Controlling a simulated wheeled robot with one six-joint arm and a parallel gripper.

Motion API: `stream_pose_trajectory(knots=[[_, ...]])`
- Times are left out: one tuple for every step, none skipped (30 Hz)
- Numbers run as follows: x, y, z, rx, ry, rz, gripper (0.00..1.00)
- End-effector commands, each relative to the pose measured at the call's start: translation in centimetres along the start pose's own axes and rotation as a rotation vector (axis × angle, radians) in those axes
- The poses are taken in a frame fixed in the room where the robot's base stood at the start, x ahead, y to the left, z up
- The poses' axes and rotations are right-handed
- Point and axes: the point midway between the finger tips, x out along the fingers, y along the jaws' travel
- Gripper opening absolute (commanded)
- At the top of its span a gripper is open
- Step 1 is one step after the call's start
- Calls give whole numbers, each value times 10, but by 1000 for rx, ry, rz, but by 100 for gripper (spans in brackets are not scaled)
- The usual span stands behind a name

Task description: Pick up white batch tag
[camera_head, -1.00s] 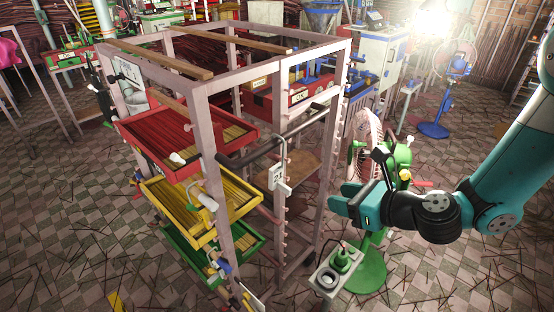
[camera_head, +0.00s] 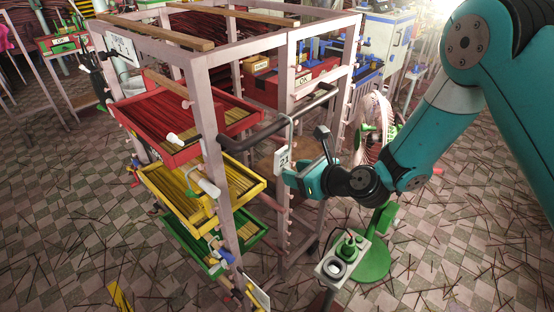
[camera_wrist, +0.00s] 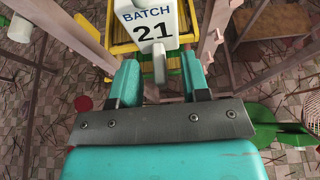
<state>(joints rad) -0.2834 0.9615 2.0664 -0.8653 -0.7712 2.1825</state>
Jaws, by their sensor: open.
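The white batch tag (camera_head: 283,157) hangs upright below the dark bar on the rack's side. In the wrist view the tag (camera_wrist: 150,22) reads "BATCH 21", and its narrow lower stem (camera_wrist: 159,66) reaches down between my fingertips. My gripper (camera_wrist: 161,70) is open, with one teal finger on each side of the stem and a gap visible on both sides. In the head view my gripper (camera_head: 300,178) is at the tag's lower right and overlaps its lower part.
A pale rack (camera_head: 212,120) holds red (camera_head: 150,150), yellow (camera_head: 162,200) and green trays. Its dark bar (camera_head: 262,132) and a post (camera_head: 288,235) are close to my gripper. A green-based fan (camera_head: 372,262) and a small grey stand (camera_head: 328,268) are to the right.

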Motion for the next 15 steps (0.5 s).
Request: stream_pose_trajectory(knots=[[3, 0, -2, 0, 0, -2, 43], [4, -1, -2, 1, 0, -4, 43], [5, -1, -2, 3, 0, -5, 43], [5, -1, -2, 3, 0, -7, 43], [5, -2, -2, 4, 0, -8, 43], [4, -2, -2, 4, 0, -8, 43], [4, -2, -2, 4, 0, -9, 43], [4, -2, -2, 4, 0, -9, 43], [4, -2, -2, 4, 0, -9, 43], [4, -3, -2, 4, 0, -9, 40], [4, -3, -2, 4, 0, -9, 33], [4, -3, -2, 4, 0, -9, 24], [4, -2, -2, 4, 0, -9, 17], [4, -2, -2, 4, 0, -9, 10], [4, -2, -2, 4, 0, -9, 1]])
